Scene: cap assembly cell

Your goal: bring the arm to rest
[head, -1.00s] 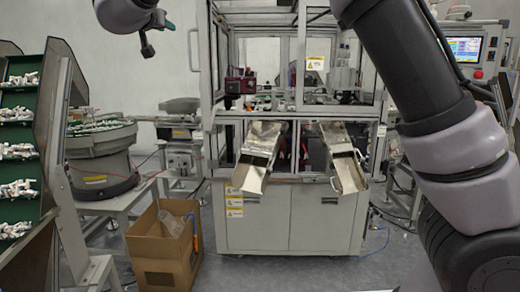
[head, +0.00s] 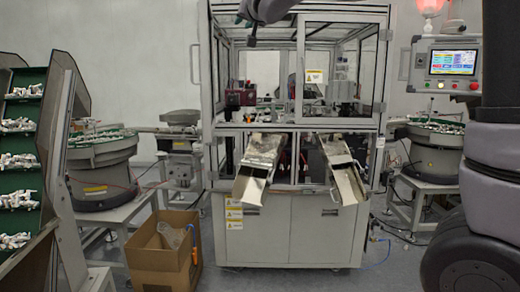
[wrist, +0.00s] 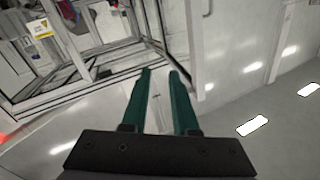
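My arm rises along the right edge of the head view, and part of it crosses the top edge of that view. My gripper is outside the head view. In the wrist view my gripper (wrist: 160,75) shows two green fingers standing apart with nothing between them. It is open and empty. Behind the fingers are pale panels and part of a framed machine.
An assembly machine (head: 290,225) with two metal chutes (head: 255,170) stands ahead. A cardboard box (head: 160,262) sits on the floor at its left. Bowl feeders (head: 100,175) stand on both sides. A control screen (head: 452,62) is at upper right.

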